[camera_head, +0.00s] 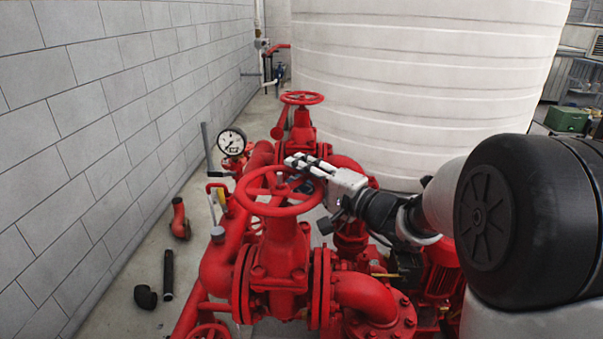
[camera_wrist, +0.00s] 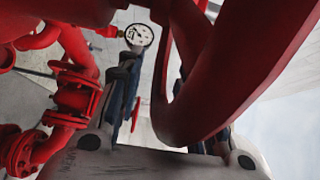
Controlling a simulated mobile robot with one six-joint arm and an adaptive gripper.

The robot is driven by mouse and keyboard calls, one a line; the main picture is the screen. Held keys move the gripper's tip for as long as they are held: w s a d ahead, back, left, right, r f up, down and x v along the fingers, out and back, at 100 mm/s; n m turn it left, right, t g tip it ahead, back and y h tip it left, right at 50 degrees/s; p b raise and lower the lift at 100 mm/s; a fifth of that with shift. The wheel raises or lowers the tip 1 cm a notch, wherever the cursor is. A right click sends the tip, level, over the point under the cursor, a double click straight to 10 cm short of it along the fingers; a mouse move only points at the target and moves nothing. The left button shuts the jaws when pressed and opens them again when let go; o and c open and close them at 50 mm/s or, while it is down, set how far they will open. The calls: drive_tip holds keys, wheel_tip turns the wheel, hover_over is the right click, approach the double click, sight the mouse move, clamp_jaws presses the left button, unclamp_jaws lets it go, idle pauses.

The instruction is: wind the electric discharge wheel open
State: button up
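A red spoked handwheel (camera_head: 246,203) sits on top of the near red valve (camera_head: 278,262). I take it as the discharge wheel; no label shows. My gripper (camera_head: 297,162) reaches in from the right, at the wheel's far right side. In the wrist view the thick red rim (camera_wrist: 235,85) is very close and crosses between my gripper's two fingers (camera_wrist: 172,118). The fingers are spread apart. The right finger is largely hidden behind the rim. I cannot tell whether either finger touches the rim.
A second red handwheel (camera_head: 302,98) stands on a valve farther back. A pressure gauge (camera_head: 232,142) is left of my gripper. A large white tank (camera_head: 415,80) stands behind, and a grey block wall (camera_head: 100,120) runs along the left. Loose black and red pipe pieces (camera_head: 168,275) lie on the floor.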

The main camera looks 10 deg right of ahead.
clamp_jaws()
idle(0.4)
idle(0.4)
